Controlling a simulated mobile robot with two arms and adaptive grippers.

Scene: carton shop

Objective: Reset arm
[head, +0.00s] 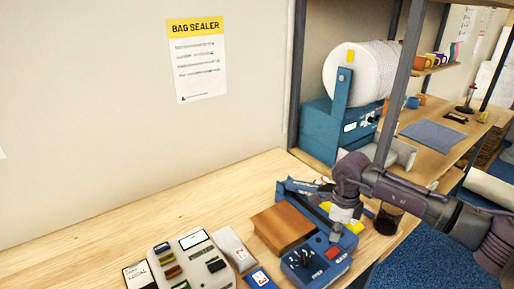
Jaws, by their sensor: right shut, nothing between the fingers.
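My right arm comes in from the right side of the head view. Its gripper (337,233) points down over the blue bag sealer (316,264) on the wooden table. The gripper is shut, with nothing seen between its fingers. It partly hides the sealer behind it, and I cannot tell whether it touches it. My left gripper is out of view.
A brown wooden block (283,228) lies left of the gripper. A grey device (190,258) and small cards stand further left on the table (130,225). A blue machine with a white roll (362,75) and a dark shelf post (398,80) are behind. The table's left part is clear.

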